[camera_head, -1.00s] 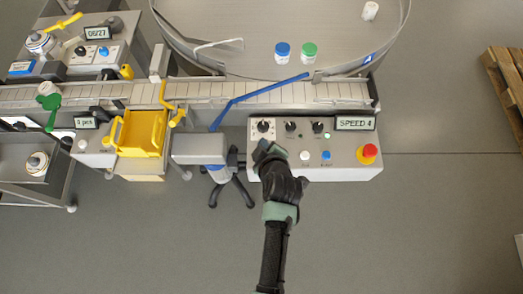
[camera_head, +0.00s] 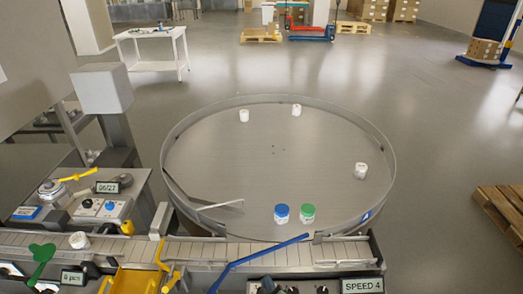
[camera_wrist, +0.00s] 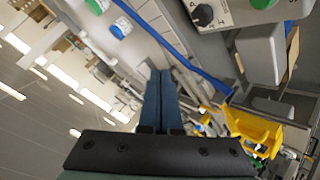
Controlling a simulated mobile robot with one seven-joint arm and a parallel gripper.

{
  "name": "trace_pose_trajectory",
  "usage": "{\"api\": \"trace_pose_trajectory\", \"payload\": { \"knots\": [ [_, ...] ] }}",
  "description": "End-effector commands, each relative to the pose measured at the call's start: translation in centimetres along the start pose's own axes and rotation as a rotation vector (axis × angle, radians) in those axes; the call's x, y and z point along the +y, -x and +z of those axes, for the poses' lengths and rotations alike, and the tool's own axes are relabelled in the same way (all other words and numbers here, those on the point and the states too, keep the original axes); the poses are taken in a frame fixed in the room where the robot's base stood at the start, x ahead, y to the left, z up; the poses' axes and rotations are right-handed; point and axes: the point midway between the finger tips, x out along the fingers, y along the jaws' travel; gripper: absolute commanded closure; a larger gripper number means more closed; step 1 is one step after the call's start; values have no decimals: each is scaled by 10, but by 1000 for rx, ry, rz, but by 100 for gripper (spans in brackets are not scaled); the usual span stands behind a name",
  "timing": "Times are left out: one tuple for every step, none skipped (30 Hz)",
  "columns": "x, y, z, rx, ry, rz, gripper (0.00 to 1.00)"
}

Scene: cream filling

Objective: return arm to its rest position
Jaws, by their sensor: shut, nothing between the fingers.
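My gripper (camera_wrist: 158,98) shows in the wrist view as two blue-grey fingers lying together, shut and empty. It is apart from the control panel (camera_wrist: 235,12), whose dark knob (camera_wrist: 202,14) shows at the top right of that view.
A conveyor (camera_head: 215,247) runs along the front of the round table (camera_head: 270,180). A blue-lidded jar (camera_head: 282,213), a green-lidded jar (camera_head: 307,213) and white jars stand on the table. A blue rail (camera_head: 258,260) crosses the conveyor. A yellow holder (camera_wrist: 255,130) is at the wrist view's right.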

Motion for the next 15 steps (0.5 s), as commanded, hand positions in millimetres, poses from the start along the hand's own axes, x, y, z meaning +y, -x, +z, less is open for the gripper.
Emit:
{"api": "trace_pose_trajectory", "payload": {
  "knots": [
    [32,5,-26,48,-22,70,100],
    [49,10,-41,74,-41,108,100],
    [71,18,-61,113,-67,156,100],
    [87,25,-76,144,-88,192,100],
    [103,33,-91,177,-108,228,100],
    [124,46,-111,222,-136,273,100],
    [138,57,-126,258,-157,307,100],
    [152,68,-141,296,-179,339,100],
    [169,85,-160,349,-208,380,100],
    [181,99,-174,389,-231,410,100],
    [193,114,-188,432,-254,438,100],
    [208,134,-206,492,-284,474,100],
    [217,151,-218,538,-307,500,100],
    [226,168,-231,587,-330,524,100],
    [238,193,-246,653,-361,556,100]
  ]
}}
